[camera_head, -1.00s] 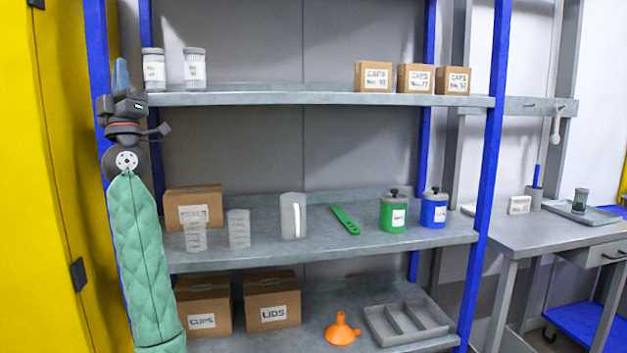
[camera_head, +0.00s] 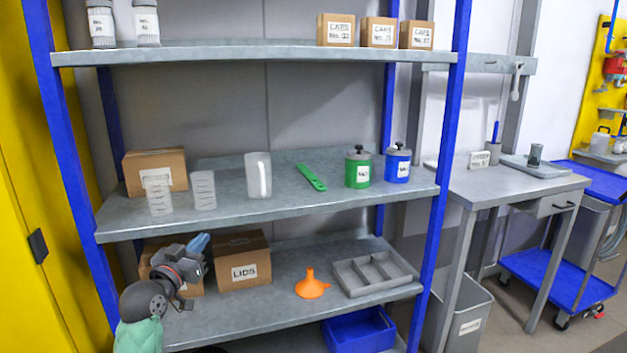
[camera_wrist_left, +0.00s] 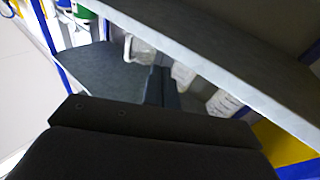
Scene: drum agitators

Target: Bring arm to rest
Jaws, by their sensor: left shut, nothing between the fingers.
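My left arm comes in at the lower left of the head view, its green padded sleeve at the bottom edge. My left gripper (camera_head: 198,244) is shut and empty, its blue-grey fingers pointing up and away. It is in front of the lower shelf, overlapping the clips box (camera_head: 160,262) and left of the lids box (camera_head: 243,262). In the left wrist view the dark gripper fingers (camera_wrist_left: 161,86) are together, with a shelf edge (camera_wrist_left: 215,60) running diagonally past them. My right gripper does not show.
The middle shelf (camera_head: 270,210) holds a carton (camera_head: 150,165), clear beakers, a white jug (camera_head: 258,175), a green tool (camera_head: 311,178), and green (camera_head: 358,168) and blue (camera_head: 397,163) containers. An orange funnel (camera_head: 311,285) and grey tray (camera_head: 375,273) are lower. A blue upright (camera_head: 72,170) stands close left.

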